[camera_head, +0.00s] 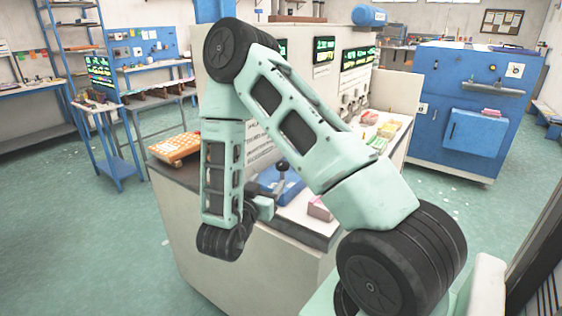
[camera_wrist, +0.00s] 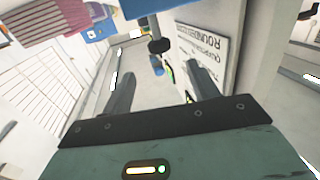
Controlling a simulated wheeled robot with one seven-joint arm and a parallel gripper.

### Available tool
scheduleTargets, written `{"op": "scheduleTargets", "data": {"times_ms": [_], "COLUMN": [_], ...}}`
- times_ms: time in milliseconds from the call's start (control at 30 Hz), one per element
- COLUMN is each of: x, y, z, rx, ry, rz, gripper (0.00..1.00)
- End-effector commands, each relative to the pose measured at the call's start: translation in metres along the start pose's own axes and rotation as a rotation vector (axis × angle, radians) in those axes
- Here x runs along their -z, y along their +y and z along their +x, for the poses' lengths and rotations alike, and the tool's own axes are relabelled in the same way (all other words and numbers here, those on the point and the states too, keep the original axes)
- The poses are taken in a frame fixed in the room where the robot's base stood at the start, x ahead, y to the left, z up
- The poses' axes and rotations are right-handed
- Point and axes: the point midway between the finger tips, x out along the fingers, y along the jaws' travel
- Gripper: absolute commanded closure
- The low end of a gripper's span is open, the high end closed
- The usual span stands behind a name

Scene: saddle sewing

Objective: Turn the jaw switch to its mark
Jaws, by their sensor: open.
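A lever with a dark ball knob (camera_head: 283,165) stands at a blue fixture (camera_head: 267,182) on the bench; it may be the jaw switch. A dark round knob (camera_wrist: 158,46) shows beyond my fingers in the wrist view; I cannot tell whether it is the same one. No switch mark can be made out. My gripper (camera_head: 264,206) is at the bench's front side, close to the blue fixture and partly hidden by my arm. In the wrist view my gripper (camera_wrist: 158,76) has its two fingers wide apart, with nothing held between them.
An orange tray-like object (camera_head: 174,147) lies at the bench's left end. A pink block (camera_head: 319,208) sits near its front edge. Colored boxes (camera_head: 383,126) stand farther back. A printed sign (camera_wrist: 207,52) is near the right finger. My arm covers much of the bench.

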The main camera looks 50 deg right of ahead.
Motion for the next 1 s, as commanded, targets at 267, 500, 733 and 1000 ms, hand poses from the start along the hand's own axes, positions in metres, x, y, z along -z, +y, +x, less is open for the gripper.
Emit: {"op": "scheduleTargets", "data": {"times_ms": [267, 500, 733, 1000], "x": [0.003, 0.003, 0.001, 0.000], "y": [0.001, 0.001, 0.000, 0.000], "z": [0.060, 0.105, 0.128, 0.133], "rx": [-0.006, -0.004, 0.000, 0.001], "ry": [0.000, 0.000, -0.001, -0.001], "rz": [0.001, 0.002, 0.002, 0.000], "gripper": [0.40, 0.40, 0.40, 0.40]}}
